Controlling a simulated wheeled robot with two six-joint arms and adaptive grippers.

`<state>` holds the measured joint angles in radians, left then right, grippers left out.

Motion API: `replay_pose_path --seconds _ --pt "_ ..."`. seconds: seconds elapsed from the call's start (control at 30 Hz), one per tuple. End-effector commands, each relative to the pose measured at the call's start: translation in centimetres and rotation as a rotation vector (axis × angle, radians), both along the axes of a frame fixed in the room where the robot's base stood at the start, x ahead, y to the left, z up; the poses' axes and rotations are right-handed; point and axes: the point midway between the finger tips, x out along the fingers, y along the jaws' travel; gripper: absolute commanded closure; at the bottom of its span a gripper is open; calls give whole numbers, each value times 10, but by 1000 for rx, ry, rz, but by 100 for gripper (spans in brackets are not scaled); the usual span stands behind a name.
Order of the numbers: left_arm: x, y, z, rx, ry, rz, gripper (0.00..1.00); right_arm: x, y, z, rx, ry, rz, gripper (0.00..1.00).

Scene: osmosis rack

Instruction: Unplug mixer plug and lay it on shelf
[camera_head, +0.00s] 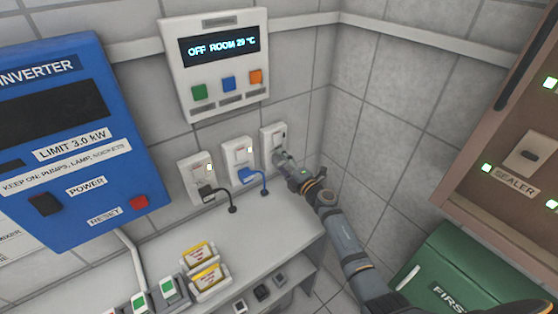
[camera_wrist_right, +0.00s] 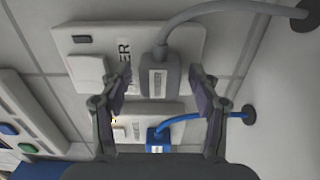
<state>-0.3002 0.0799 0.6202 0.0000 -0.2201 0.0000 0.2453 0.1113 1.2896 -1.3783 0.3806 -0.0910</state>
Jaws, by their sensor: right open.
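A grey plug (camera_wrist_right: 160,72) with a grey cable sits in a white wall socket plate (camera_wrist_right: 80,42), whose label is partly hidden and ends in "ER". The same socket (camera_head: 268,140) is the rightmost of three in the head view, where my arm mostly hides the plug. My right gripper (camera_wrist_right: 160,80) is open, with one finger on each side of the grey plug and gaps still showing; it reaches the socket in the head view (camera_head: 285,160). The pale shelf (camera_head: 262,232) lies below the sockets. My left gripper is not in view.
A blue plug (camera_head: 246,175) sits in the middle socket and a black plug (camera_head: 206,192) in the left one. Yellow-labelled packs (camera_head: 205,268) stand at the shelf's front left. The shelf below the sockets is clear. A brown sealer cabinet (camera_head: 500,150) stands right.

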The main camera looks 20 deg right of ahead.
Motion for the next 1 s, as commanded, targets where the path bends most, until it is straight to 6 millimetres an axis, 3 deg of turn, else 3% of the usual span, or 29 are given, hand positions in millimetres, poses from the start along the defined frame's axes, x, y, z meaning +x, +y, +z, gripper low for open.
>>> replay_pose_path --seconds 0.77,1.0 --pt "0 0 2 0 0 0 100 0 0 0 0 -1 0 38" --pt "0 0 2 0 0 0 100 0 0 0 0 -1 0 69"
